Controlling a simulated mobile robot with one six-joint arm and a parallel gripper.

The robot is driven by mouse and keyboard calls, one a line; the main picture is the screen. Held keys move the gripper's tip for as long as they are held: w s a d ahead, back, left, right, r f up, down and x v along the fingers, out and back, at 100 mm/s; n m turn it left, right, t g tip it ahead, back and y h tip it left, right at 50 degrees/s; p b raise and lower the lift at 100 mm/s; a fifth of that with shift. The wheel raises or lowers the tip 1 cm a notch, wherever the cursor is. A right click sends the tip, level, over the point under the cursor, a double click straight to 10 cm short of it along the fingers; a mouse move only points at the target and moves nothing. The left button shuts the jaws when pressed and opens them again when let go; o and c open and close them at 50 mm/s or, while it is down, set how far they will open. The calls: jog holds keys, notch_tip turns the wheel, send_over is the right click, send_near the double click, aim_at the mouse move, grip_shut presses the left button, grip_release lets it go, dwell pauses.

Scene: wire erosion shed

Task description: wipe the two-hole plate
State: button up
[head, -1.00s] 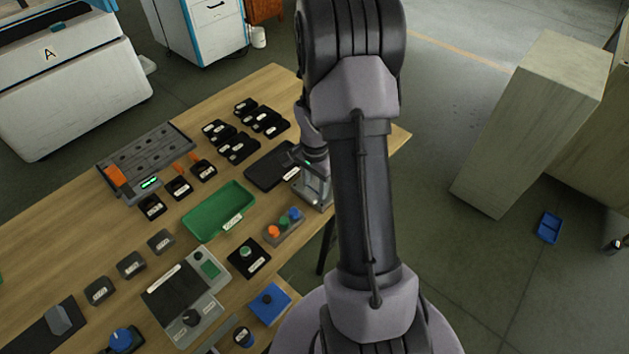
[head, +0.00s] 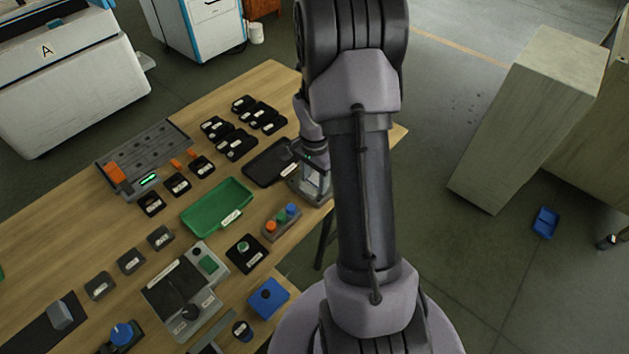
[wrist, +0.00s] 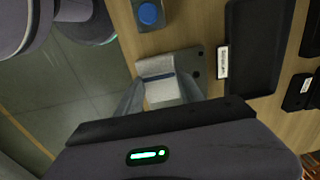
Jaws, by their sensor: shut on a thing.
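The two-hole plate is a grey plate (wrist: 197,58) with two dark holes at its right side in the wrist view. It lies on the wooden table beside the black tray. My gripper (wrist: 164,92) is shut on a pale block (wrist: 160,68) with a dark blue band, over the left part of the plate. The block and fingers hide that part; I cannot tell whether the block touches the plate. In the head view my gripper (head: 314,178) is at the table's right edge, partly hidden by my arm.
A black tray (head: 268,165) with a white label lies beside the plate. A button box (head: 281,222) with coloured buttons stands close by; its blue button (wrist: 149,14) shows in the wrist view. A green tray (head: 217,207) and several black boxes lie farther left. Open floor lies right of the table.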

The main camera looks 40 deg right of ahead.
jog(key=shift+w+r+p, duration=0.25)
jog(key=shift+r+p, duration=0.3)
jog(key=shift+r, duration=0.55)
jog(key=shift+r+p, duration=1.55)
jog(key=shift+r, duration=0.6)
